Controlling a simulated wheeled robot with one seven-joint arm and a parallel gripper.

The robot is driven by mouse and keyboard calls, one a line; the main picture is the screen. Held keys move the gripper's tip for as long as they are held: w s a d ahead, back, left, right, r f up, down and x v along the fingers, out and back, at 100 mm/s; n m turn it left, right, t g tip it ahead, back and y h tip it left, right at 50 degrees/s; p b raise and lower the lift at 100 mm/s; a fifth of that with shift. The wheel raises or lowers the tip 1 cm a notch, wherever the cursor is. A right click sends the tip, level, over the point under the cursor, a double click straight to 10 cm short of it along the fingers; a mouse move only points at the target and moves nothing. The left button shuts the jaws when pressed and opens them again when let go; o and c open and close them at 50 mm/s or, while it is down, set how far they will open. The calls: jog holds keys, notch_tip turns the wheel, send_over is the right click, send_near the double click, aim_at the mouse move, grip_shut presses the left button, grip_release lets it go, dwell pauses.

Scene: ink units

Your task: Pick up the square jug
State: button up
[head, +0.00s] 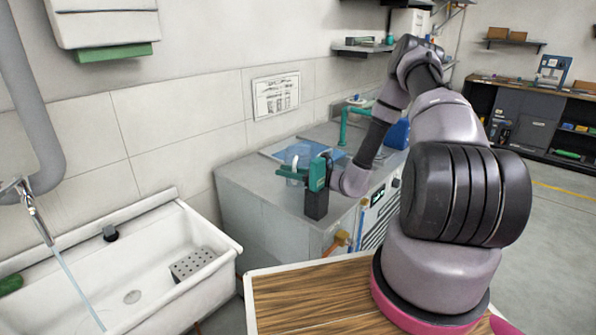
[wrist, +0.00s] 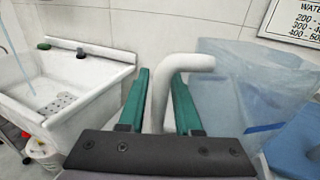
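The square jug (head: 298,153) is a clear, pale blue vessel on the grey cabinet top. In the wrist view the jug (wrist: 226,88) fills the right side, and a pale bent handle (wrist: 163,98) rises between my fingers and curves right towards it. My gripper (head: 290,174) has teal fingers and reaches in at the jug. In the wrist view the gripper (wrist: 161,76) has one finger on each side of the handle, with a narrow gap beside it. The fingers look open around the handle; contact is hard to make out. The jug's lower part is partly hidden by my gripper.
A white sink (head: 140,262) with a running tap (head: 36,208) stands left of the cabinet (head: 262,222). A blue container (head: 396,134) stands further back on the cabinet, behind my arm. A teal pipe fitting (head: 345,124) is near it. A printed sign (head: 276,96) hangs on the wall.

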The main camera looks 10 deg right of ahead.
grip_shut()
dwell(1.4)
